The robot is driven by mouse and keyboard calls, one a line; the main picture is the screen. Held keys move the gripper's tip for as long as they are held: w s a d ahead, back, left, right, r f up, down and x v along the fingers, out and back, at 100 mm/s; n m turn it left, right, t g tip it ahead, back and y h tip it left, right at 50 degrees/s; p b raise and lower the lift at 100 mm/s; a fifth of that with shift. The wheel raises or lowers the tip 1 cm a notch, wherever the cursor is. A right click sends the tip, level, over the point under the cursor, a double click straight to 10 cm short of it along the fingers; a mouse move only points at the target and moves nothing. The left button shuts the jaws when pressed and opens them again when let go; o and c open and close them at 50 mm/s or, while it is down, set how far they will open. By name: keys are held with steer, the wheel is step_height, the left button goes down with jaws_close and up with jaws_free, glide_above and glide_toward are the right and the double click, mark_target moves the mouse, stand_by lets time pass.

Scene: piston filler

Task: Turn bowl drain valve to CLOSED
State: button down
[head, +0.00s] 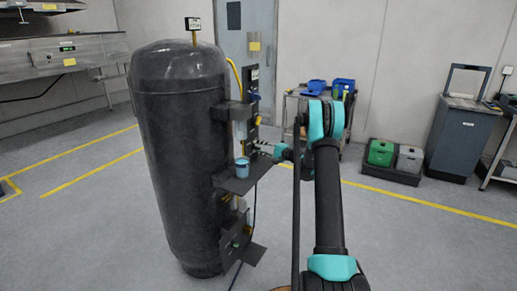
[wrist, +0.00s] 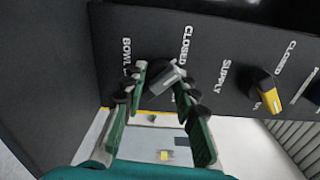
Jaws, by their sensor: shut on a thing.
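In the wrist view the bowl drain valve (wrist: 164,79) is a dark knob with a light grey handle on a black panel (wrist: 210,55). A label beginning BOWL is beside it, partly hidden by a finger, and CLOSED is printed above it. The handle slants up to the right; its exact setting is hard to tell. My gripper (wrist: 162,86) has its green fingers on both sides of the handle and is shut on it. In the head view my gripper (head: 267,148) reaches the panel beside the black tank (head: 180,150); the valve itself is too small to make out there.
A yellow-handled supply valve (wrist: 267,93) sits to the right on the same panel. A cart with blue bins (head: 342,88) stands behind.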

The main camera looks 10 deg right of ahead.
stand_by(0.4)
steer(key=c, duration=1.2)
jaws_free()
steer(key=v, duration=1.2)
steer(key=shift+d, duration=0.1)
